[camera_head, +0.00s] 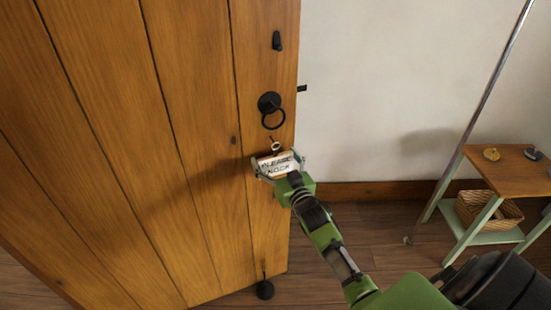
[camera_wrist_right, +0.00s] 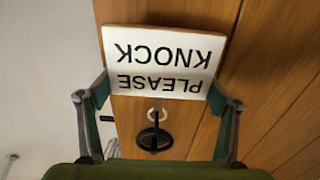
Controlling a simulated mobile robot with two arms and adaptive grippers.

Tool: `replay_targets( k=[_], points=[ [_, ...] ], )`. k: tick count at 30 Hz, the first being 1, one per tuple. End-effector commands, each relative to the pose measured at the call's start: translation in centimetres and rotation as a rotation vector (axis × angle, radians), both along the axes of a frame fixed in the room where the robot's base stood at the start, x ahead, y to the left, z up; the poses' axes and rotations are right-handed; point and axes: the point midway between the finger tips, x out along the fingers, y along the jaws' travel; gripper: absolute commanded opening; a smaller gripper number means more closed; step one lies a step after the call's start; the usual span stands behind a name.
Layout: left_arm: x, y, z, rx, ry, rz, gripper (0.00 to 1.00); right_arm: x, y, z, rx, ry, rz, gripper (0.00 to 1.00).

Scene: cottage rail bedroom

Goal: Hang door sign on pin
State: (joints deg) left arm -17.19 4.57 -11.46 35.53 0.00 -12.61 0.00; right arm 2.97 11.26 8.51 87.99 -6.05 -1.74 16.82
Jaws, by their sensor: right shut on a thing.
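The white door sign (camera_head: 281,163) reads PLEASE KNOCK and is held upright close in front of the wooden door. My right gripper (camera_head: 278,166) is shut on it, with a finger at each side edge. In the right wrist view the sign (camera_wrist_right: 160,65) appears upside down between the fingers (camera_wrist_right: 155,100). A small pale ring (camera_head: 275,147) shows just above the sign's top edge. A short dark pin (camera_head: 271,139) shows at the ring; I cannot tell whether the ring is around it or only in front of it. My left gripper is out of view.
To the right are a bare white wall (camera_head: 370,80) and a small wooden table (camera_head: 505,175) with a basket (camera_head: 490,210) beneath.

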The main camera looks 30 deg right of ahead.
Motion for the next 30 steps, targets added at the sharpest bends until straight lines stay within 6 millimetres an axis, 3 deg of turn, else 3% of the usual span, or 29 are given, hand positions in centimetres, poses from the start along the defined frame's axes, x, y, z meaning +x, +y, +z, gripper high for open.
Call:
replay_targets(
  k=[1,23,24,25,30],
  points=[
    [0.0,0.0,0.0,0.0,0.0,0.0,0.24,-0.3,0.2,-1.6,0.005,0.034,-0.001,0.6],
    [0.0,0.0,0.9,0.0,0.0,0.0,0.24,-0.3,0.1,-0.8,0.005,0.033,-0.002,0.6],
    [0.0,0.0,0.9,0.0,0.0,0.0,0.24,-0.3,0.1,-0.8,0.004,0.033,-0.002,0.93],
    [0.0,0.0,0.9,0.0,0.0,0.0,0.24,-0.2,0.1,-0.8,0.005,0.032,-0.002,1.0],
    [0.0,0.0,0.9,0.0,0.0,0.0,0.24,-0.2,0.0,-0.4,0.004,0.024,-0.002,1.0]
  ],
)
